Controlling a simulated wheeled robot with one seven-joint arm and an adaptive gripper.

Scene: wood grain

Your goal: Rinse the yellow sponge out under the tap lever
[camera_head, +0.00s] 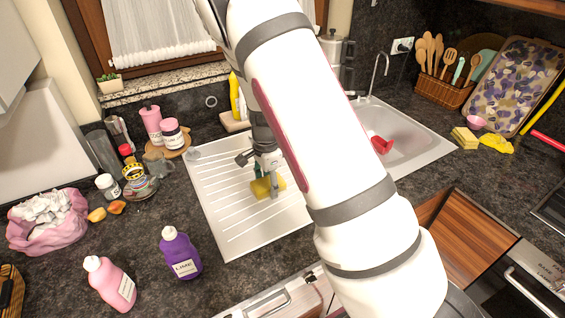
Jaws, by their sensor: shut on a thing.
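My gripper (267,186) is over the white ribbed drainboard, left of my arm, shut on the yellow sponge (261,187). The sponge is low over the drainboard; I cannot tell whether it touches it. The tap (379,72) has a tall curved spout and stands behind the sink basin (405,128) at the right. Its lever is too small to make out. The sponge and gripper are well to the left of the tap and basin. My arm hides the left part of the basin.
A red item (381,145) lies in the basin. Stacked sponges (464,137) and a yellow cloth (497,143) lie right of the sink. A yellow bottle (235,97) stands behind.

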